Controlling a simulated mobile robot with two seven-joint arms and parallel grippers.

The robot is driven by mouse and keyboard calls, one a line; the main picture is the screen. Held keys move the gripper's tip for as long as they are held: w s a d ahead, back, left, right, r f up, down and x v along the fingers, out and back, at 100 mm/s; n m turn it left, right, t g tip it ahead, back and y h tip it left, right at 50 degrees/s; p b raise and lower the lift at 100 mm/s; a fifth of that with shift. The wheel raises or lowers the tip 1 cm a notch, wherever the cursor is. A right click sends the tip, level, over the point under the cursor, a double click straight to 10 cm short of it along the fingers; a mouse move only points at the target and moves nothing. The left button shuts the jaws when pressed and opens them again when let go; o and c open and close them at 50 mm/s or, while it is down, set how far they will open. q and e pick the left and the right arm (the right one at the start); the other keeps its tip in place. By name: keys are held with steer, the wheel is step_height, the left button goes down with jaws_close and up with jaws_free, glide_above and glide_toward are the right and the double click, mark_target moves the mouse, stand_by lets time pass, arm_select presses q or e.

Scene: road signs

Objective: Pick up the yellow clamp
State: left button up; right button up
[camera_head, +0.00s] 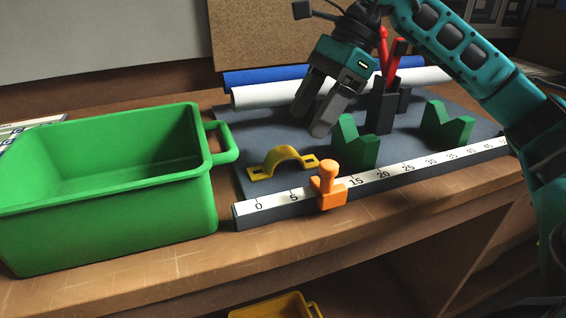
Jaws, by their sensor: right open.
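The yellow clamp (281,161) is an arched strap with flat slotted ends. It lies on the dark grey mat, near the left end of the white scale, just right of the green crate. My right gripper (312,125) hangs above the mat, up and to the right of the clamp. Its grey fingers point down and slightly left, and they are open with nothing seen between them. It is apart from the clamp. My left gripper is not in view.
A green crate (212,185) stands at left. An orange slider (327,188) sits on the scale (386,175). Green V-shaped blocks (350,150) and a dark holder with red-handled tools (381,108) stand right of the clamp. White (262,95) and blue (250,78) rolls lie behind.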

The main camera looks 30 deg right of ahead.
mark_target(285, 151)
steer(key=shift+x, duration=1.25)
steer(key=x, duration=0.4)
steer(key=shift+w+a+f, duration=0.15)
steer(key=shift+w+a, duration=0.05)
steer(key=shift+a, duration=0.1)
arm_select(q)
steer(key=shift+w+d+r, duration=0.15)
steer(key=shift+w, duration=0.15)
arm_select(e)
jaws_close()
